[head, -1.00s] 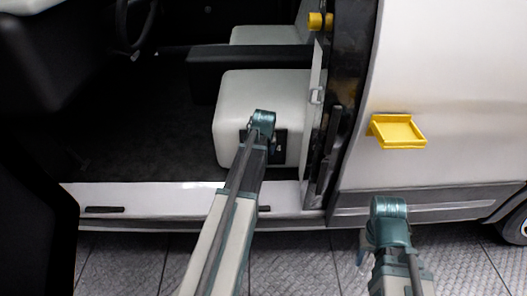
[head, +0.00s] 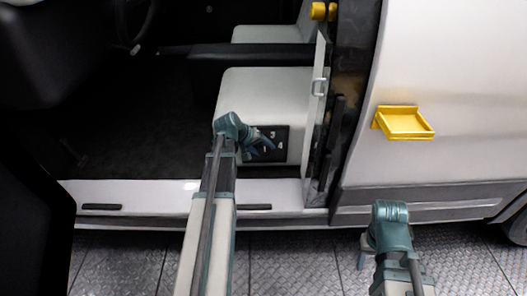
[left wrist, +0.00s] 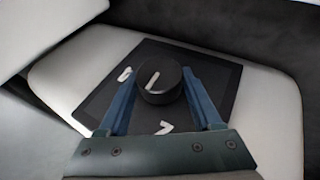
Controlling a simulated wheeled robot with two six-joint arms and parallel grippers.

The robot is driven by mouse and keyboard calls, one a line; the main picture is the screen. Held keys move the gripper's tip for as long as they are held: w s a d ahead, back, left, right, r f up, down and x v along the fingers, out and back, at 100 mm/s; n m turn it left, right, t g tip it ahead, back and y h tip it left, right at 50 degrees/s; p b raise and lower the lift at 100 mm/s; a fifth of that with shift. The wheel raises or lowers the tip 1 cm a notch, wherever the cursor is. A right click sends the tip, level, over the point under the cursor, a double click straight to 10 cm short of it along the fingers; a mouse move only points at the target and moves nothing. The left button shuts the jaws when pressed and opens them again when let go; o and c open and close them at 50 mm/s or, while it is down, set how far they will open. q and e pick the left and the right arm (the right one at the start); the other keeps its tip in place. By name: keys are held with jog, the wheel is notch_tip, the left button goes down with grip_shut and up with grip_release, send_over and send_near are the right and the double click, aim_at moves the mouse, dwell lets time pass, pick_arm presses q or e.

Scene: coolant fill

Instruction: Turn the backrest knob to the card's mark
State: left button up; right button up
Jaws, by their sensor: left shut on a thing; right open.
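The backrest knob (left wrist: 160,80) is a round black dial with a white pointer line. It sits on a dark square panel (left wrist: 218,78) with white figures; the panel also shows on the side of the pale seat in the head view (head: 283,131), where a 3 and a 4 can be read. My left gripper (left wrist: 160,84) has a blue finger on either side of the knob and is shut on it. It also shows at the panel in the head view (head: 260,150), hiding the knob. My right gripper (head: 363,256) is low, outside the van, away from the seat. I cannot make out the card.
The pale seat (head: 255,88) stands inside the open doorway, above a white sill (head: 140,192). The door frame with a pale handle (head: 319,87) is close on the right. A yellow tray (head: 404,122) juts from the van's side. The dark floor left of the seat is clear.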

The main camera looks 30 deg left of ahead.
pick_arm(q)
jog(key=shift+h, duration=0.3)
dwell(0.4)
jog(key=o, duration=1.4)
jog(key=shift+s+p+v, duration=0.2)
jog(key=shift+p+v, duration=4.8)
jog(key=shift+v, duration=1.9)
jog(key=shift+f, duration=0.2)
